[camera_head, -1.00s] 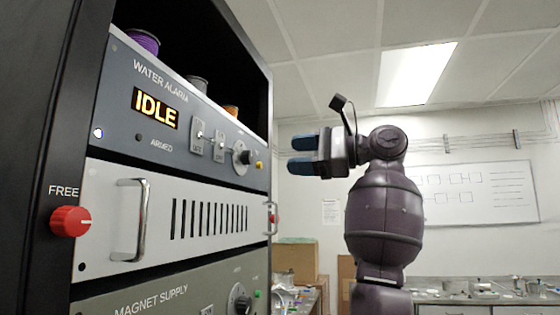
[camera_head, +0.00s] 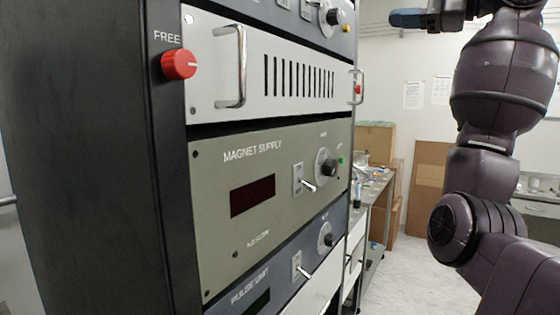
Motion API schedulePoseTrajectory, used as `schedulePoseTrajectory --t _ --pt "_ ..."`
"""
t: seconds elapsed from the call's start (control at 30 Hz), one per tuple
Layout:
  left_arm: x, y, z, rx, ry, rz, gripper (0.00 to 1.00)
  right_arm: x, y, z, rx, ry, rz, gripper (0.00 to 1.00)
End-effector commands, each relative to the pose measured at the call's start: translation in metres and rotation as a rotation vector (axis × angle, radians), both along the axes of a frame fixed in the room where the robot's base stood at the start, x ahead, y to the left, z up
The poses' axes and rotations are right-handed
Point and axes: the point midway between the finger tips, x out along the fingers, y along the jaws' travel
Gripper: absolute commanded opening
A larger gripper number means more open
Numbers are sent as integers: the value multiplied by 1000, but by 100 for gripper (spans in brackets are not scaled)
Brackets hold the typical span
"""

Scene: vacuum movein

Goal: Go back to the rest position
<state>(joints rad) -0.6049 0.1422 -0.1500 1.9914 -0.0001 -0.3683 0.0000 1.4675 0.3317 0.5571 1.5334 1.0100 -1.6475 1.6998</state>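My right arm comes in from the right and stands bent upward beside the rack. Its gripper (camera_head: 408,15) is at the top edge of the head view, pointing left; one blue finger shows and the other is cut off above the picture. Nothing shows in its grasp, and it is apart from the rack. My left gripper is not in view.
A tall black rack (camera_head: 95,160) fills the left and middle. It holds a white panel with a handle (camera_head: 232,65), a red knob (camera_head: 179,64) marked FREE, and a magnet supply (camera_head: 270,190). Behind are a bench (camera_head: 372,190), cardboard boxes (camera_head: 375,140) and open floor (camera_head: 420,280).

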Motion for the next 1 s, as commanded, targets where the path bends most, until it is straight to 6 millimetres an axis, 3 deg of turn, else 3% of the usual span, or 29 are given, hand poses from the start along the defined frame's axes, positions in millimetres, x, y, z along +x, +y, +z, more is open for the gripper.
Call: schedulePoseTrajectory --t 0.3,0.43,0.67,1.0 --pt "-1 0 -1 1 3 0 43 6 -14 49 -195 -596 -375 59" --pt "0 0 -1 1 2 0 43 20 -18 38 -350 -775 -559 59" --pt "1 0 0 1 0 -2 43 62 -26 -43 -732 -982 -841 59" --pt "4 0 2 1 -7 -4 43 92 -33 -201 -1243 -1104 -985 59"
